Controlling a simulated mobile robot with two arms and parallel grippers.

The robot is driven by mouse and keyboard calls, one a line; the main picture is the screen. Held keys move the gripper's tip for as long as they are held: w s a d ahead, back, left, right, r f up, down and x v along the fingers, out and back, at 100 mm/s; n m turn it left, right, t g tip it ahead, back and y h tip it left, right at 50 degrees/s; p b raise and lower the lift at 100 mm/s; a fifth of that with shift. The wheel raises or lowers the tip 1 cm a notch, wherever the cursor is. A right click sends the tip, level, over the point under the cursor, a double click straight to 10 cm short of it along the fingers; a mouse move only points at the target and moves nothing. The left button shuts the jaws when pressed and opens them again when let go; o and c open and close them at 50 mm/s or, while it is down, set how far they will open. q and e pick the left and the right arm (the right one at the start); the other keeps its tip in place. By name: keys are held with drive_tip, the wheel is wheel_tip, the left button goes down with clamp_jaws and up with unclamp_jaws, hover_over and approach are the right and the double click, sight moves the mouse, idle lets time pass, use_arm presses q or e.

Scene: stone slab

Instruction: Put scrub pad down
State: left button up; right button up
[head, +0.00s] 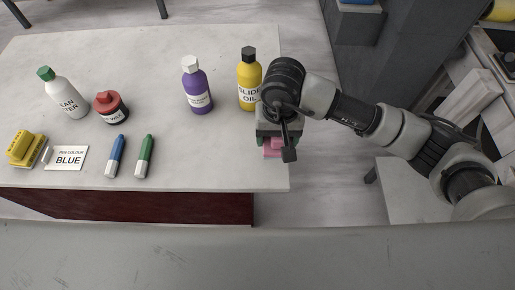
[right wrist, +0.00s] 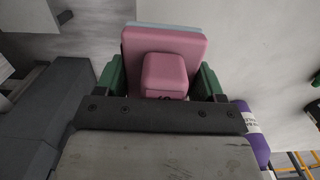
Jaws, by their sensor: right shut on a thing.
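My right gripper (head: 276,140) is at the right end of the stone slab (head: 215,160), near its front right corner. It is shut on a pink scrub pad (head: 274,147). In the right wrist view the pad (right wrist: 165,45) shows a raised block held between the green fingers, with a pale blue-grey layer at its far edge. From the head view I cannot tell whether the pad touches the slab. My left gripper is not in view.
A yellow slide oil bottle (head: 249,80) stands just left of my right gripper. The front middle is bare.

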hover_over(258, 157)
wheel_tip(258, 157, down, 2)
drive_tip(key=shift+w+f, duration=0.1)
drive_tip(key=shift+f, duration=0.3)
wheel_tip(258, 157, down, 4)
drive_tip(key=shift+r+p, duration=0.1)
drive_tip(key=shift+p, duration=0.2)
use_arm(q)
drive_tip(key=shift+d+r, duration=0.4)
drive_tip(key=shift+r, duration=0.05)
use_arm(e)
drive_tip(key=shift+f, duration=0.2)
drive_tip(key=o, duration=1.1)
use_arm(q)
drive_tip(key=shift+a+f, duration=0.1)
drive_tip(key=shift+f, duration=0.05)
use_arm(e)
drive_tip(key=shift+r, duration=0.1)
